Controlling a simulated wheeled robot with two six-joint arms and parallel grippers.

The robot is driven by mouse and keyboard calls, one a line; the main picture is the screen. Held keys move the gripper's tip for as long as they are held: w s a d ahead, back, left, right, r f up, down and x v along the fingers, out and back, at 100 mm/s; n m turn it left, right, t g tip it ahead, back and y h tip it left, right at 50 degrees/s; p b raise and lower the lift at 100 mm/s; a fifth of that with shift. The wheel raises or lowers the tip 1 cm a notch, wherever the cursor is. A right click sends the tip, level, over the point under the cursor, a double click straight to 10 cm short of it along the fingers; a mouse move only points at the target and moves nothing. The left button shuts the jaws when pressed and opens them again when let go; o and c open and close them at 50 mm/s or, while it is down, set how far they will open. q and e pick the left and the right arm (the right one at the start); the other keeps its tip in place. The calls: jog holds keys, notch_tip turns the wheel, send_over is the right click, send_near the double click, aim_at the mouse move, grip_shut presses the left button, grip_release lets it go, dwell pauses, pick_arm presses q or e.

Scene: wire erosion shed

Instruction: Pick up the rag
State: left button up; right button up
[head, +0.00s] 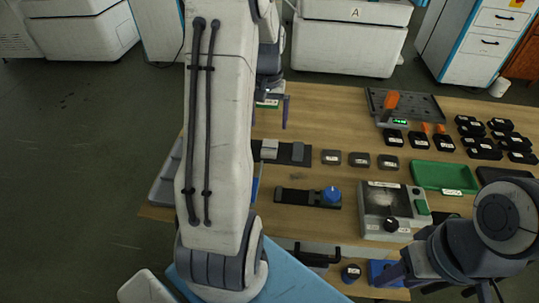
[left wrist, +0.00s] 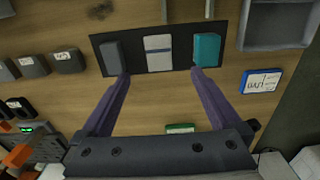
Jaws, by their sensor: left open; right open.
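I cannot pick out a rag for certain in either view. My left gripper (head: 270,114) is open and empty over the back left of the bench. In the left wrist view its fingers (left wrist: 159,74) hang apart at the edge of a dark strip (left wrist: 134,67) bearing a grey block, a pale block and a teal block (left wrist: 206,50). My right gripper (head: 392,273) is open at the bench's front edge, partly hidden by its own wrist. A flat blue item (head: 377,267) lies beside it; I cannot tell whether it is cloth. My left arm hides part of the bench.
A grey-white box with a dark knob (head: 382,202) and a green tray (head: 440,176) stand at the right. Several black blocks (head: 484,149) fill the back right. A blue-edged labelled box (left wrist: 260,81) and a grey tray (left wrist: 277,25) show in the left wrist view.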

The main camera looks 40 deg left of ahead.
pick_arm(q)
send_over(269, 146)
notch_tip(269, 146, down, 5)
jog(key=shift+s+a+r, duration=0.1)
jog(key=shift+a, duration=0.05)
jog(key=shift+d+f, duration=0.2)
jog(key=shift+f, duration=2.5)
jog(key=c, duration=1.4)
jog(key=shift+c, duration=0.2)
jog(key=shift+r, duration=0.1)
notch_tip(269, 146, up, 4)
jog(key=w+d+r, duration=0.6)
jog(key=d+r, duration=0.1)
jog(key=d, duration=0.3)
